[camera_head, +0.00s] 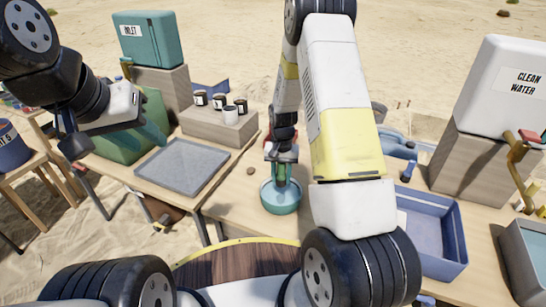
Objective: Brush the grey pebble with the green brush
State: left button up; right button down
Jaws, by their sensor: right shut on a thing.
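My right gripper (282,157) points down over the teal bowl (281,207) on the middle table. It is shut on a narrow green thing (281,174), which looks like the green brush, its lower end inside the bowl. The brush head is not clear. I cannot make out the grey pebble; the bowl's inside is partly hidden by the gripper. A small brownish stone (250,171) lies on the table just left of the bowl. My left gripper (110,138) is raised at the left, near the grey tray, and its jaws are not clear.
The grey tray (182,166) is empty. Several small jars stand on a block (213,124) behind it. A blue bin (445,262) is at the right, with the clean water tank (515,85) beyond. My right arm hides part of the table.

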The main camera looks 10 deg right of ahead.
jog(key=shift+f, duration=2.65)
jog(key=shift+f, duration=0.6)
